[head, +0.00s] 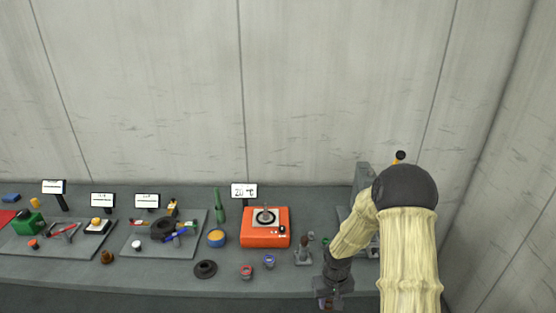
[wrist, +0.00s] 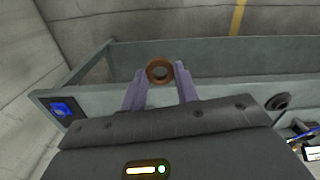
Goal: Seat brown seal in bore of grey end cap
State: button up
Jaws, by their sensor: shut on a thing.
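The brown seal (wrist: 160,71) is a ring held between the two fingertips of my gripper (wrist: 160,78) in the wrist view. In the head view my gripper (head: 327,300) hangs at the bench's front edge, low in the picture, and the seal is too small to make out there. I cannot pick out the grey end cap for certain in either view.
The grey bench (head: 150,277) carries an orange device (head: 265,228), a dark ring (head: 205,269), small red (head: 246,272) and blue (head: 269,262) parts, and a small grey jack (head: 303,254). Two trays with tools lie left. A blue switch (wrist: 62,108) shows in the wrist view.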

notch_tip(320, 180, down, 17)
jog(key=m+b, duration=0.2)
jog(key=b, duration=0.8)
jog(key=shift+s, duration=0.15)
